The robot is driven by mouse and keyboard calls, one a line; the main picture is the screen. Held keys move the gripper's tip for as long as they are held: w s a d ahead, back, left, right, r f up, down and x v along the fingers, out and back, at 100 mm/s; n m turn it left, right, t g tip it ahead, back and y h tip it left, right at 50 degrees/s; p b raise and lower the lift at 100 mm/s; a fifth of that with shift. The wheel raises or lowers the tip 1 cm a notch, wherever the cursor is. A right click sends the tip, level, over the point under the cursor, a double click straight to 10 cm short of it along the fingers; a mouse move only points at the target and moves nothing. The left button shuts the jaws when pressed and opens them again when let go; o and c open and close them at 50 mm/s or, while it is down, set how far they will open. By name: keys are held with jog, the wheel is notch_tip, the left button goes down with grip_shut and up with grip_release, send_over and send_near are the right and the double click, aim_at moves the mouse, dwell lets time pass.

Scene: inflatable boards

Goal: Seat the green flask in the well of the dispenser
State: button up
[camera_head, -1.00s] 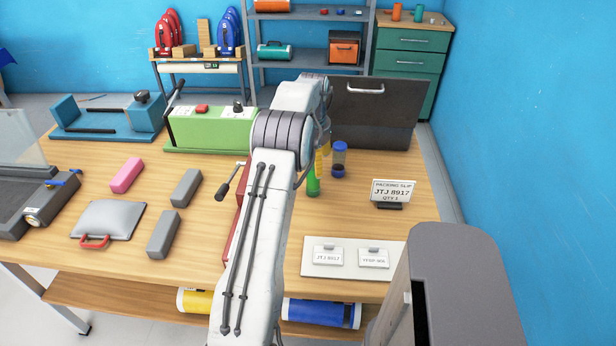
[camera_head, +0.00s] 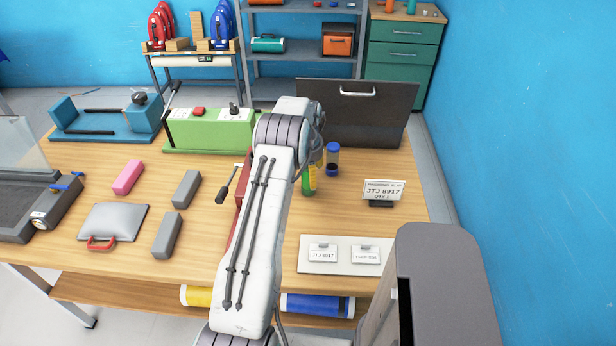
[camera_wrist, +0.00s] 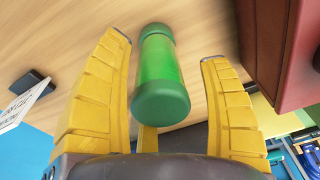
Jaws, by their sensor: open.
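The green flask (camera_wrist: 160,75) is a green cylinder, seen between the two yellow fingers of my gripper (camera_wrist: 166,48) in the wrist view. The gripper is open, with a visible gap on either side of the flask. In the head view the flask (camera_head: 309,184) is at the right side of my arm and partly hidden by it and a yellow finger. A red box with a black-knobbed lever (camera_head: 228,186) is mostly hidden behind my arm; a red body (camera_wrist: 285,50) is at the right of the wrist view. I cannot tell whether it is the dispenser, and I see no well.
A blue-capped container (camera_head: 333,158) stands just right of the flask. A packing-slip sign (camera_head: 383,191) and a white board with two labels (camera_head: 340,268) are farther right. A green machine (camera_head: 205,132) and a dark panel (camera_head: 365,115) stand behind. Grey blocks (camera_head: 187,189) lie left.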

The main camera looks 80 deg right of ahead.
jog(key=c, duration=1.4)
jog(key=shift+o, duration=0.2)
jog(key=shift+r, duration=0.1)
